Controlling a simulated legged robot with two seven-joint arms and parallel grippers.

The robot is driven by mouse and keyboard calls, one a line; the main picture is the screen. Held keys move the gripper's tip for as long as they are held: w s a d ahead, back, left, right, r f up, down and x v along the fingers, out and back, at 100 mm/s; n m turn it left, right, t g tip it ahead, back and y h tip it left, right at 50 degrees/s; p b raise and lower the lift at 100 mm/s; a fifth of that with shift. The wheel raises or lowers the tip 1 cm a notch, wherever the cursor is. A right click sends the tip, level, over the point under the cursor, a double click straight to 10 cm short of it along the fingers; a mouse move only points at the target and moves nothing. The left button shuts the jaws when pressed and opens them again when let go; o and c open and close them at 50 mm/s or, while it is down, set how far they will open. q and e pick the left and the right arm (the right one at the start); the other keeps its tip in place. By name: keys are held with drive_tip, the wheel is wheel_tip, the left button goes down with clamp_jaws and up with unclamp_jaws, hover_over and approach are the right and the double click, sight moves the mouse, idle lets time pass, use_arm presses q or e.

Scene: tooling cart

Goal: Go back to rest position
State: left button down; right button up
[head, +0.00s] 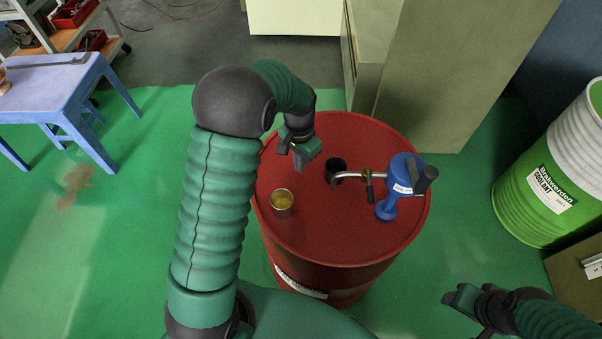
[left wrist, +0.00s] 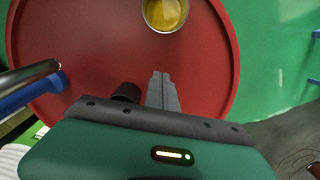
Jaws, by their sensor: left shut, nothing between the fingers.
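My left gripper (head: 299,160) is above the far left part of the red drum (head: 330,240). It is shut and empty, and its closed fingers (left wrist: 161,92) show over the red lid in the left wrist view. My right gripper (head: 462,300) is at the lower right of the head view, off to the side of the drum. It is too small and dark to tell whether it is open.
On the drum stand a small cup with yellow contents (head: 282,201), a blue pump with a metal spout (head: 402,180) and a black cup (head: 335,168). A green-and-white drum (head: 540,205) stands right, a blue table (head: 60,90) left.

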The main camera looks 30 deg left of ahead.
use_arm(q)
drive_tip(key=s+d+r+n+t, duration=0.1)
drive_tip(key=s+d+r, duration=0.3)
drive_tip(key=s+d, duration=0.7)
drive_tip(key=s+t, duration=0.1)
drive_tip(key=s, duration=0.3)
drive_tip(key=shift+d+r+n+t, duration=0.2)
drive_tip(key=shift+d+n+t, duration=0.1)
use_arm(e)
drive_tip(key=shift+s+d, duration=0.35)
drive_tip(key=shift+s, duration=0.2)
use_arm(q)
drive_tip(key=shift+d, duration=0.1)
use_arm(e)
drive_tip(key=shift+w+d+f, duration=0.1)
drive_tip(key=shift+w, duration=0.05)
